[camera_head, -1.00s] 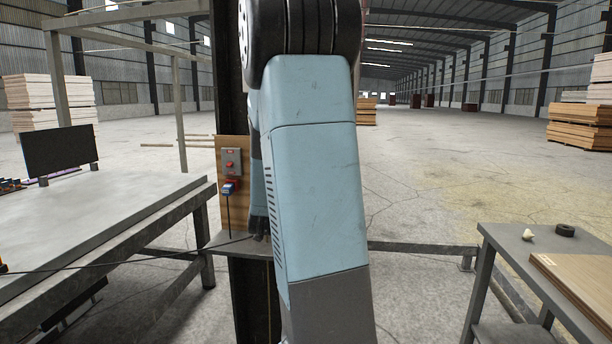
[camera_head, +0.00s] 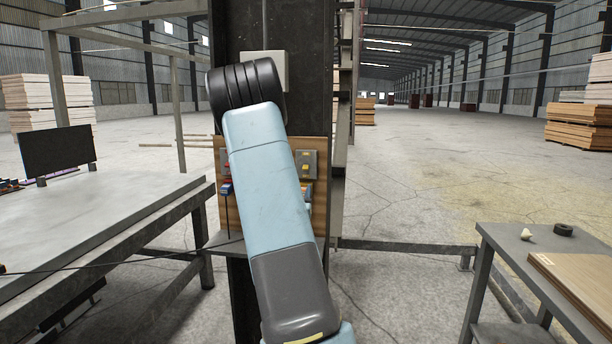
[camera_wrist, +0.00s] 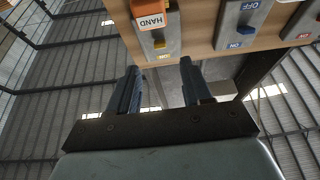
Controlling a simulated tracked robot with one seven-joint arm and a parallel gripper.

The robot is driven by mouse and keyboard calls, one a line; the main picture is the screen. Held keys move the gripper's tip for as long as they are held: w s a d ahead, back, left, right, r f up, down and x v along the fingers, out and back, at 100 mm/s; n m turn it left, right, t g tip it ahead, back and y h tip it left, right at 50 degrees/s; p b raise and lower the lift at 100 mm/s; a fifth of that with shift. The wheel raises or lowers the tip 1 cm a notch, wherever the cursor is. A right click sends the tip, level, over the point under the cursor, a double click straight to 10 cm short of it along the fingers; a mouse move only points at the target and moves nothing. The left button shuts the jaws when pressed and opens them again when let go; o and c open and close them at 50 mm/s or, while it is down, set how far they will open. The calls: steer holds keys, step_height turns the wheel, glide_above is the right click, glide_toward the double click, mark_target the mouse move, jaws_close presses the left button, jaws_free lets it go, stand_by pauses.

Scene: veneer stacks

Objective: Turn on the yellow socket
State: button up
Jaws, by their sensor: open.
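The yellow socket is a grey box with a yellow switch and yellow label, on the wooden board at the right in the camera_head view (camera_head: 307,158). In the wrist view, its yellow switch (camera_wrist: 159,44) is at the top, with an orange plug (camera_wrist: 152,20) marked HAND. My gripper (camera_wrist: 160,66) is open and empty. Its two fingertips are apart, just below the yellow switch in the picture, and do not appear to touch it. My arm hides the gripper and the board's middle in the camera_head view.
A socket with a blue switch (camera_wrist: 249,29) and one with a red switch (camera_wrist: 303,36) sit beside it in the wrist view. The wooden board (camera_head: 320,215) is on a dark column. A cable crosses above the left table (camera_head: 110,215). Another table (camera_head: 490,240) stands at the right.

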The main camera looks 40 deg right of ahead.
mark_target(306, 168)
steer(key=x, duration=0.9)
steer(key=shift+w+d+r, duration=0.1)
steer(key=shift+w+d, duration=0.05)
steer(key=shift+d, duration=0.1)
